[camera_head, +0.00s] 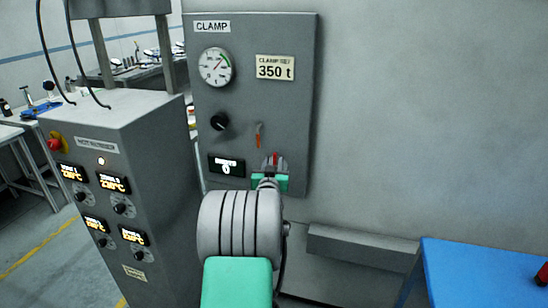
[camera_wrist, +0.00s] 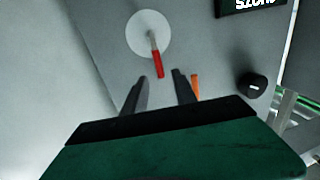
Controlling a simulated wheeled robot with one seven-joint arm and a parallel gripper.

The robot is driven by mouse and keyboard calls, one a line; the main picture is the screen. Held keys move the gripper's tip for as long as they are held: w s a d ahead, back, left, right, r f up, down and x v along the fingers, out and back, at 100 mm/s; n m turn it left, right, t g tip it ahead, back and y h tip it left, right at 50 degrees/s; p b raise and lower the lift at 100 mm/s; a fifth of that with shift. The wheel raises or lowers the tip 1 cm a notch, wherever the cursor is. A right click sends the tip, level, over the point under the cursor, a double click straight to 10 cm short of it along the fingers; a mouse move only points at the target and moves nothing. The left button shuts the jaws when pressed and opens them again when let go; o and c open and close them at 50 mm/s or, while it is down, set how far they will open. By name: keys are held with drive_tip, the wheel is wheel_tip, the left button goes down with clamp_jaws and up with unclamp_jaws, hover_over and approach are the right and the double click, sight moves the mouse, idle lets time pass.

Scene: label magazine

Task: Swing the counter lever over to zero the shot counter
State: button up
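The counter lever, with a red grip (camera_wrist: 158,65), stands on a pale round disc (camera_wrist: 135,38) in the wrist view. Its grip points toward my fingers. In the head view a bit of its red (camera_head: 275,159) shows at my gripper (camera_head: 270,168). My gripper (camera_wrist: 160,82) is open, its two dark fingers apart. The red tip shows between and just beyond the fingertips; I cannot tell whether they touch it. The dark counter display (camera_head: 227,167) is left of my gripper and appears to read 0; its edge also shows upside down in the wrist view (camera_wrist: 250,5).
A separate orange lever (camera_head: 259,135) is close above my gripper, with a black knob (camera_head: 219,121) to its left. A gauge (camera_head: 216,67) is higher on the grey clamp panel (camera_head: 295,110). A heater cabinet (camera_head: 150,190) stands left; a blue table (camera_head: 480,268) is at lower right.

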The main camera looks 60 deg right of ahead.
sight(275, 159)
drive_tip(key=shift+x, duration=1.45)
drive_tip(key=shift+c, duration=0.4)
clamp_jaws()
